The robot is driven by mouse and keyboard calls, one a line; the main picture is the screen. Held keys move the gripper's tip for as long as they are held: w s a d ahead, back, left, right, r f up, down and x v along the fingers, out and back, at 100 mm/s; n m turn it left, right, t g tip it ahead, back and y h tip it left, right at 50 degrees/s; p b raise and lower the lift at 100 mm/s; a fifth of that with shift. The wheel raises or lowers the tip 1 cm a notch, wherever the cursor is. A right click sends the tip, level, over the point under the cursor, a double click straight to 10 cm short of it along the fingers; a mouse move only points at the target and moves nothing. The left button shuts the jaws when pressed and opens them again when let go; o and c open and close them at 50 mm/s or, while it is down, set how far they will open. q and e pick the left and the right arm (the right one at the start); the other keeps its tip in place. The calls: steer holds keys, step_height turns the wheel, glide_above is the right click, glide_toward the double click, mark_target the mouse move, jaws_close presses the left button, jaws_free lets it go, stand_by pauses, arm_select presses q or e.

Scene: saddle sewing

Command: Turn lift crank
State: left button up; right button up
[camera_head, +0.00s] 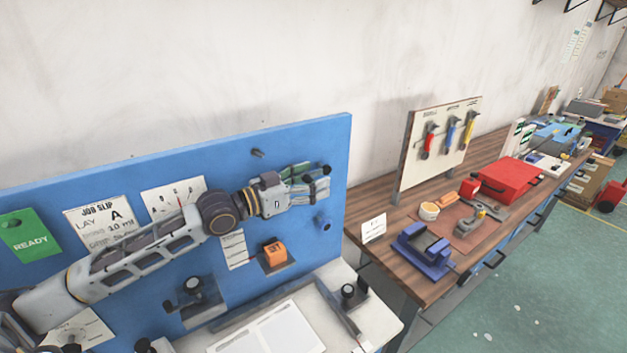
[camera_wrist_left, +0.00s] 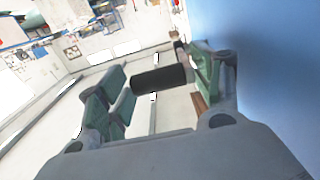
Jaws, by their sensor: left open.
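My left gripper (camera_head: 308,184) is in front of the upper right part of the blue panel (camera_head: 120,172), with its fingers pointing right. In the left wrist view its two green-padded fingers (camera_wrist_left: 157,87) are spread apart. A dark cylindrical handle (camera_wrist_left: 160,79), which looks like the crank's grip, lies between them. Its right end is close to the right pad; I cannot tell whether they touch. In the head view the fingers hide most of the crank. My right gripper is not in view.
An orange block (camera_head: 274,252) sits on a small bracket below my left gripper. Black-knobbed fixtures (camera_head: 193,285) stand lower down. A wooden bench (camera_head: 388,222) with tools and a red case (camera_head: 508,179) is to the right.

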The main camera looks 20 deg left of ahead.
arm_select(q)
steer(key=shift+c, duration=0.5)
steer(key=shift+a, duration=0.1)
steer(key=c, duration=1.2)
steer(key=shift+f+t+h+b, duration=0.9)
steer(key=shift+f+t+b, duration=0.15)
steer(key=shift+b, duration=2.25)
steer(key=o, duration=1.1)
steer(key=shift+o, duration=1)
steer(key=shift+d+r, duration=0.1)
steer(key=shift+d, duration=0.15)
steer(key=shift+d+r, duration=0.1)
steer(key=shift+a, duration=0.25)
steer(key=shift+s+a, duration=0.1)
steer(key=shift+s, duration=0.05)
